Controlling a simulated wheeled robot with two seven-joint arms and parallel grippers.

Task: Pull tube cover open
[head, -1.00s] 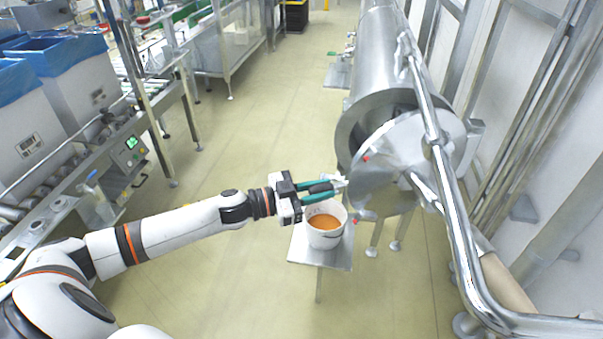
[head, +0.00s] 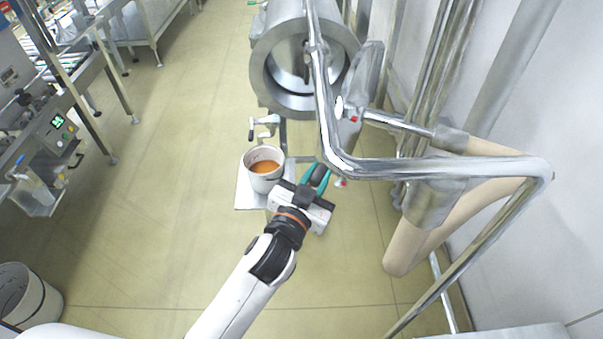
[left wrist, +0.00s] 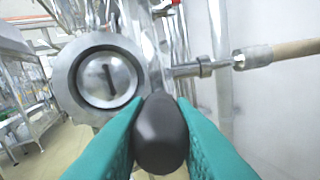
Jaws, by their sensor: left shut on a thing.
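The metal tube (head: 262,70) stands at the top of the head view with its round mouth uncovered. The tube cover (head: 366,75) is swung out to the right of the mouth, seen nearly edge-on behind the chrome pipe. My left gripper (head: 318,178) is below the cover, its teal fingers shut on a dark handle. In the left wrist view the black rounded handle (left wrist: 160,135) sits between the two fingers, and the open tube mouth (left wrist: 62,80) shows behind at left. The pipe partly hides the cover and fingertips. My right gripper is not in view.
A white bucket of orange stuff (head: 264,172) stands on a small metal stand (head: 246,197) just left of my gripper. A bent chrome pipe (head: 440,168) and a beige-handled bar (head: 490,146) crowd the right. Open floor lies left.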

